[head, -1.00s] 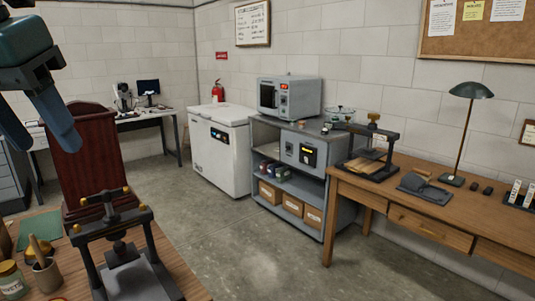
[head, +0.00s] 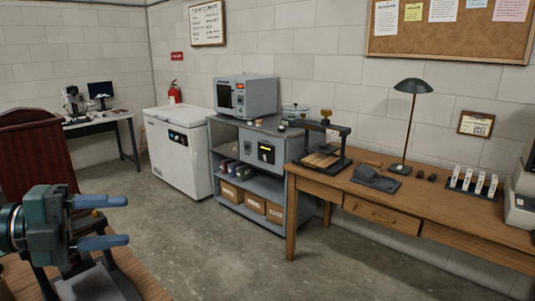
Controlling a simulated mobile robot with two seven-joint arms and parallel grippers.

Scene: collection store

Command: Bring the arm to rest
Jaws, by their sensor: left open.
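My left gripper (head: 122,222) is at the lower left of the head view. Its two blue-grey fingers point right with a gap between them, open and with nothing seen held. It is in front of a dark press (head: 97,281) on the near wooden table (head: 140,272), hiding much of the press. I cannot tell whether it touches the press. My right gripper is not in view.
A wooden desk (head: 345,197) along the wall carries another press (head: 322,158) and a green lamp (head: 411,86). A grey shelf unit (head: 262,187), a white chest freezer (head: 180,165) and a dark red wooden piece (head: 35,160) stand behind. The floor (head: 225,250) between is clear.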

